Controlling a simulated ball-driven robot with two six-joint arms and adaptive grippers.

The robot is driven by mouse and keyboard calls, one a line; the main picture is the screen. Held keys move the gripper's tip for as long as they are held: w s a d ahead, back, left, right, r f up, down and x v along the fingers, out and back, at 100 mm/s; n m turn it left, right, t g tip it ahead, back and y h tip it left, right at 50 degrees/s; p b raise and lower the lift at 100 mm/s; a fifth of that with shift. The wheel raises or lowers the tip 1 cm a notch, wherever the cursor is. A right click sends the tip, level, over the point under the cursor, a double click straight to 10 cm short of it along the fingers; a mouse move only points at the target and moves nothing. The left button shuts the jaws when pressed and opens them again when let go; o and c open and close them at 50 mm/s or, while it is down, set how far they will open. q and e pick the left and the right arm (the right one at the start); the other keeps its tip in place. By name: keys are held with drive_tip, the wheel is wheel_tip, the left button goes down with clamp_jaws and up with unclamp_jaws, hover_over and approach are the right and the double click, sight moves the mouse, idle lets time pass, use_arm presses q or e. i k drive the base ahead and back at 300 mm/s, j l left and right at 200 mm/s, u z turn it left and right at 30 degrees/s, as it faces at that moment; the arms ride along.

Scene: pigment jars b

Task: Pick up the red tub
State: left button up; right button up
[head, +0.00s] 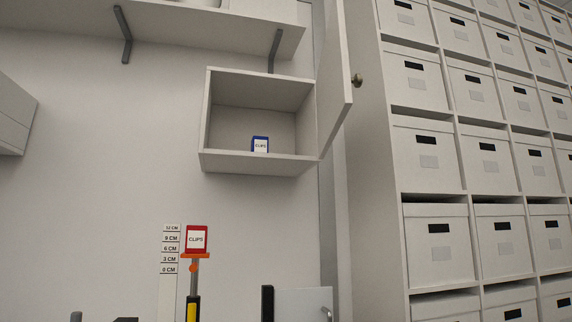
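The red tub (196,240) has a white label reading CLIPS. It stands upright on a small orange platform (195,256) on top of a grey post with a yellow and black lower part. A height scale marked from 0 to 12 cm stands just left of it. Neither of my grippers can be made out in the head view, and nothing is touching the tub.
A shelf (190,22) is above. Shelving with white boxes fills the right. Dark shapes (76,316) at the bottom edge are unclear.

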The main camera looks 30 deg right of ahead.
sight(195, 241)
drive_tip(key=i+l+u, duration=0.2)
drive_tip(key=i+l, duration=0.2)
drive_tip(key=l, duration=0.25)
drive_tip(key=i+l+u, duration=0.1)
drive_tip(key=l, duration=0.25)
drive_tip(key=i, duration=0.1)
